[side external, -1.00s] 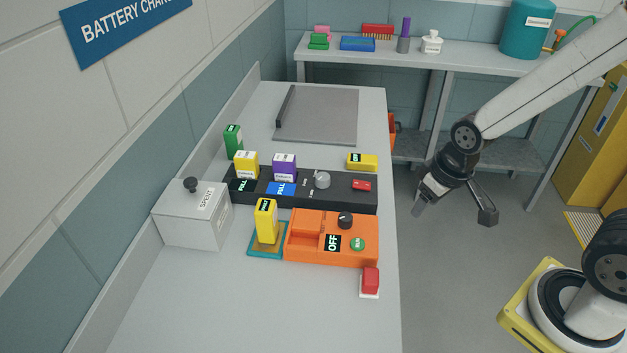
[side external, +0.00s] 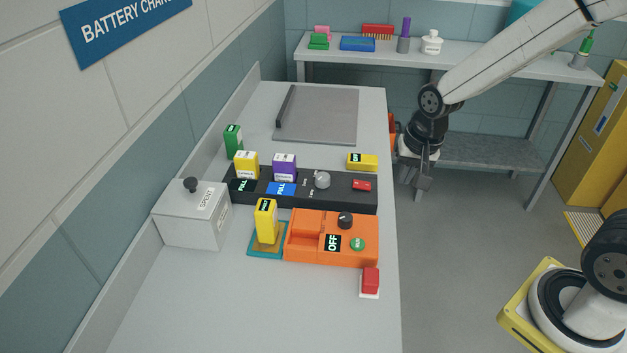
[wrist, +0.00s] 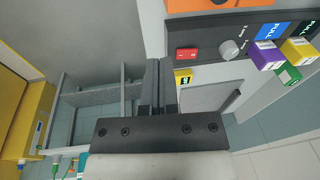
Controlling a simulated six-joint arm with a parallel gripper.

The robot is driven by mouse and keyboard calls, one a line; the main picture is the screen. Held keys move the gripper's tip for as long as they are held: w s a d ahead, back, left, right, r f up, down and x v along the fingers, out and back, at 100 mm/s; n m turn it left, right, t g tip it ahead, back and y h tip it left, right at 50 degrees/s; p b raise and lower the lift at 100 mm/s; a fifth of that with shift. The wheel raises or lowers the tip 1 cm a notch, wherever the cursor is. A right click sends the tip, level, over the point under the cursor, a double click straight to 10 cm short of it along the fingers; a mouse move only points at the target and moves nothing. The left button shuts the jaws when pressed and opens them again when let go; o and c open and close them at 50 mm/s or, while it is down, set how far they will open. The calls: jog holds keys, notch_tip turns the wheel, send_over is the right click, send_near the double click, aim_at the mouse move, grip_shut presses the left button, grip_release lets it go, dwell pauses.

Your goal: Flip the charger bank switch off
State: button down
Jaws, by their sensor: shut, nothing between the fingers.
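The black charger bank (side external: 338,193) lies across the bench, with a red switch (side external: 362,185) at its right end and a grey knob (side external: 322,180) beside it. Which way the switch is tipped is too small to tell. In the wrist view the red switch (wrist: 187,53) and knob (wrist: 230,50) show at the upper right on the bank (wrist: 205,28). My gripper (side external: 416,188) is shut and empty, pointing down just off the bench's right edge, to the right of the switch. In the wrist view its fingers (wrist: 161,68) are together, left of the switch and apart from it.
Yellow (side external: 246,164) and purple (side external: 284,166) batteries stand in the bank; a yellow one (side external: 362,162) lies behind it. A grey box (side external: 195,222) stands left. The bench front is clear.

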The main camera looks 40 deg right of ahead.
aim_at(362, 185)
jog(key=w+d+r+m+g, duration=0.1)
jog(key=w+d+m, duration=0.3)
jog(key=w+m, duration=0.9)
jog(key=r+m, duration=0.1)
jog(key=m, duration=0.4)
jog(key=shift+w+r+m+y, duration=0.15)
jog(key=shift+w+m+y, duration=0.05)
jog(key=shift+m+y, duration=0.2)
jog(key=f, duration=0.4)
jog(key=w+a+f, duration=0.1)
jog(key=f, duration=0.9)
jog(key=shift+w+a, duration=0.15)
jog(key=shift+f, duration=0.2)
jog(key=shift+s+d+r, duration=0.25)
jog(key=shift+s+d, duration=0.25)
jog(key=shift+s, duration=0.05)
